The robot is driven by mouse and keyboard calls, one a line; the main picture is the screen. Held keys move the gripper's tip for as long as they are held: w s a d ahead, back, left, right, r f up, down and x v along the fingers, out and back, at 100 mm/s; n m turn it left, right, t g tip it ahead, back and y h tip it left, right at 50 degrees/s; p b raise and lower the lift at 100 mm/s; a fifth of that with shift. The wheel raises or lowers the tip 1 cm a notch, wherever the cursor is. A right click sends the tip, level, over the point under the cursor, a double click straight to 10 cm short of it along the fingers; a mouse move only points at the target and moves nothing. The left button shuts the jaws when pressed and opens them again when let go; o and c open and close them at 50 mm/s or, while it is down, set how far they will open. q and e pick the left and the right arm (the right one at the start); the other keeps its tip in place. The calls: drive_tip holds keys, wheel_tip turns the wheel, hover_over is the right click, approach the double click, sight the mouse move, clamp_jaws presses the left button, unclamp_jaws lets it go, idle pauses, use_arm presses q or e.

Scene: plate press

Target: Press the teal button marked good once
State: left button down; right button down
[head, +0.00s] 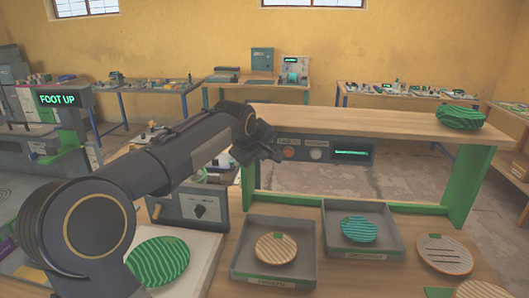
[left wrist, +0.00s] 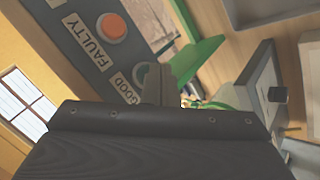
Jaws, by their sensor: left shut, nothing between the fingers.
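A grey button box (head: 335,150) is under the wooden shelf. In the left wrist view the orange button (left wrist: 111,28) is beside the label FAULTY. The button by the label GOOD (left wrist: 124,88) looks grey-teal (left wrist: 139,74) and is partly hidden behind my finger. My right gripper is out of view.
The shelf (head: 370,122) on green legs (head: 468,185) spans above the box. Two grey trays (head: 243,272) (head: 390,246) hold striped plates below. A control box with a black knob (head: 199,210) stands at left. Another plate (head: 443,254) lies at right.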

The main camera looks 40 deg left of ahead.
use_arm(q)
drive_tip(key=shift+w+a, duration=0.2)
drive_tip(key=shift+w, duration=0.1)
idle(0.4)
idle(0.4)
drive_tip(key=shift+s+d, duration=0.35)
drive_tip(key=shift+s, duration=0.35)
drive_tip(key=s+b, duration=0.1)
drive_tip(key=s+d, duration=0.1)
drive_tip(key=s, duration=0.1)
drive_tip(key=s+d+b, duration=0.1)
drive_tip(key=shift+s+d+b, duration=0.2)
drive_tip(key=shift+d+b, duration=0.05)
drive_tip(key=shift+b, duration=0.1)
idle(0.6)
